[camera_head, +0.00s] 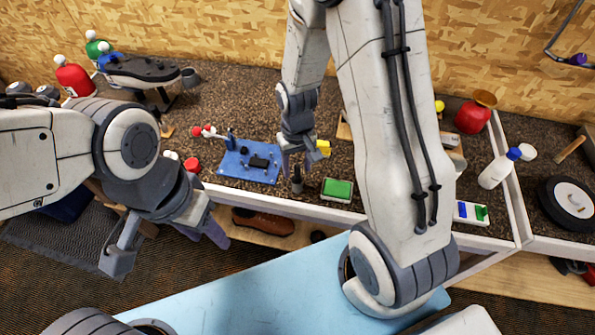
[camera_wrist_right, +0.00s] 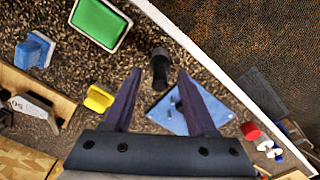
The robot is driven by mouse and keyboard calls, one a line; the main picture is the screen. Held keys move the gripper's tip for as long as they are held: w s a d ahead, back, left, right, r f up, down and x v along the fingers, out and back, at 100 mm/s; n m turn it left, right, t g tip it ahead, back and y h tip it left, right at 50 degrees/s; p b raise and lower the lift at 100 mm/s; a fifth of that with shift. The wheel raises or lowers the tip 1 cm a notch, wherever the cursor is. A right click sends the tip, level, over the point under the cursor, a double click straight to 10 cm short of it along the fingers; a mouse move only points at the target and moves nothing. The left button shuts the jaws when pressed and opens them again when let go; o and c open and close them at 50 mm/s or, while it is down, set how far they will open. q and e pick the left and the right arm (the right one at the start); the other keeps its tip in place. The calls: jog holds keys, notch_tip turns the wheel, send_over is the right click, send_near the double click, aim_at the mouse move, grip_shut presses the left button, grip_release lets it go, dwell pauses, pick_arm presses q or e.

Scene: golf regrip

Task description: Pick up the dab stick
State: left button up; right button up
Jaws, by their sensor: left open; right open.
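A short dark upright piece, which looks like the dab stick (camera_head: 297,182), stands on the speckled bench just right of the blue mat. It also shows in the right wrist view (camera_wrist_right: 160,70), around the gap at the fingertips. My right gripper (camera_head: 297,163) is open above it in the head view. In the right wrist view its two dark fingers (camera_wrist_right: 159,82) are spread to either side, with no visible grip on the stick. My left gripper (camera_head: 168,240) is open and empty, in front of the bench at the left.
The blue mat (camera_head: 233,168) with dark items lies left of the stick. A green-topped white tray (camera_head: 337,188) is close on the right, and a yellow block (camera_head: 323,149) is behind. The bench's white front edge (camera_head: 260,196) runs nearby. A brown shoe (camera_head: 263,221) lies on the shelf below.

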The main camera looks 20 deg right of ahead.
jog(key=shift+f, duration=0.35)
jog(key=shift+c, duration=0.4)
grip_shut()
jog(key=shift+r, duration=0.15)
